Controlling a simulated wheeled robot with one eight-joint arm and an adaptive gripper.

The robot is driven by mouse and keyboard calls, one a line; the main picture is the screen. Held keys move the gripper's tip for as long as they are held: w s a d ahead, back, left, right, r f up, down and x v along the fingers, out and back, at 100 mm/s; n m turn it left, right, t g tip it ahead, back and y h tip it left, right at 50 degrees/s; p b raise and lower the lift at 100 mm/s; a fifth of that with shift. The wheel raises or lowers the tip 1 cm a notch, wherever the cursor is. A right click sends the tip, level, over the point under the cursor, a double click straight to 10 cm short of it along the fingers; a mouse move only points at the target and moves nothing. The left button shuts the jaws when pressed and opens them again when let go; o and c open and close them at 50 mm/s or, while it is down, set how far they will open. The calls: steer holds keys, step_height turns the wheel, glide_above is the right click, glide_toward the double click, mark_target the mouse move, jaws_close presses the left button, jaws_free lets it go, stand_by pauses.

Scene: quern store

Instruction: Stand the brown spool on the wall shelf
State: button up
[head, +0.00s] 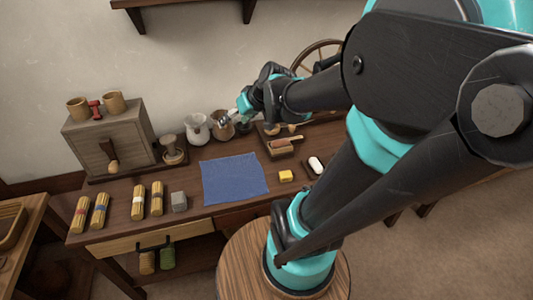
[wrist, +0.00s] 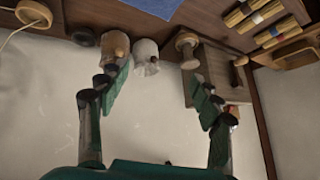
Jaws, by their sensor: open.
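A brown spool-shaped wooden piece (head: 172,151), with a narrow waist between wider ends, stands on the bench just right of the wooden box. It also shows in the wrist view (wrist: 187,43), beyond the right finger. I cannot tell for certain that it is the brown spool. The wall shelf (head: 170,3) is at the top of the head view, its upper surface out of frame. My gripper (head: 238,113) is open and empty above the back of the bench, to the right of the spool-shaped piece. In the wrist view, its fingers (wrist: 160,76) stand wide apart.
A white jug (head: 196,128) and a brown pot (head: 221,124) stand near my gripper. The wooden box (head: 108,140) carries two brown cups and a small red spool (head: 95,109). A blue cloth (head: 234,179) lies on the bench, with several bundles to its left.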

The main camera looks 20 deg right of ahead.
steer(key=s+d+f+m+g+h, duration=0.2)
steer(key=s+d+f, duration=0.4)
steer(key=s+f, duration=0.6)
steer(key=f+m+h, duration=0.1)
steer(key=h, duration=0.1)
steer(key=shift+s+d+g+h, duration=0.3)
steer(key=shift+s+d, duration=0.05)
steer(key=shift+s, duration=0.05)
